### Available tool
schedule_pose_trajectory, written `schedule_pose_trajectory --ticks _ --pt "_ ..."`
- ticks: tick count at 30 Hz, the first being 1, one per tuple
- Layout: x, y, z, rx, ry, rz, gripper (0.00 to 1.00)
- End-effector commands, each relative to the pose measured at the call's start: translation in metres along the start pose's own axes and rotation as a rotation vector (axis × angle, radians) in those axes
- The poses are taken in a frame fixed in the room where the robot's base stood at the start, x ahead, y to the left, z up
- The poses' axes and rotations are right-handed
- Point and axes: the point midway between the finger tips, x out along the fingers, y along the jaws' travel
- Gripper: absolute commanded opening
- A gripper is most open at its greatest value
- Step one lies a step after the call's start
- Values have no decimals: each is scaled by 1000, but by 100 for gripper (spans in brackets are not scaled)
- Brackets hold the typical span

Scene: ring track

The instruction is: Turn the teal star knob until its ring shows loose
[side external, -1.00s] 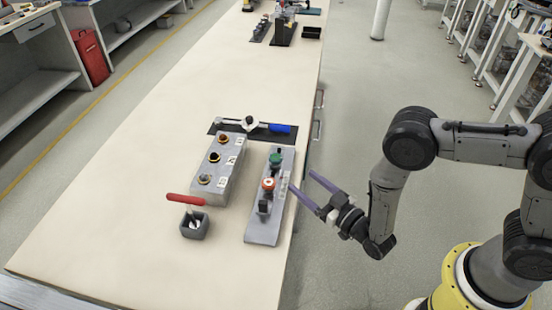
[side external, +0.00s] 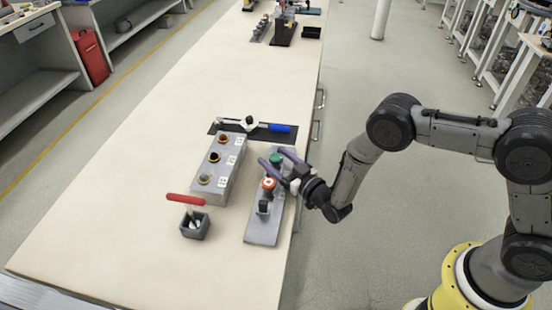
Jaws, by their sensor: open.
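The teal star knob (side external: 276,159) is at the far end of a grey panel (side external: 262,233) near the table's right edge. My gripper (side external: 271,156) is open, its two purple fingers reaching left over the panel. The teal knob shows between the fingers, one on each side of it in the picture. I cannot tell whether either finger touches it. The knob's ring and its marking are too small and partly covered to read.
A red knob (side external: 268,184) and a black part (side external: 264,206) sit nearer on the same panel. A grey box with several round knobs (side external: 215,180) stands close on the left. A blue-handled tool (side external: 279,128) lies behind.

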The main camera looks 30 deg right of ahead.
Motion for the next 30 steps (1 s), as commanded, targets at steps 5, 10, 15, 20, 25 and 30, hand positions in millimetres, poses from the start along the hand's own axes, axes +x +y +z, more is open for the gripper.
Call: schedule_pose_trajectory --ticks 5,10,15,20,25,30 --pt "0 0 0 0 0 0 64" --pt "0 0 0 0 1 0 33" --pt "0 0 0 0 1 0 2" --pt "0 0 0 0 1 -2 0" --pt "0 1 0 0 1 -25 0" --pt "0 2 -1 -1 2 -96 0"
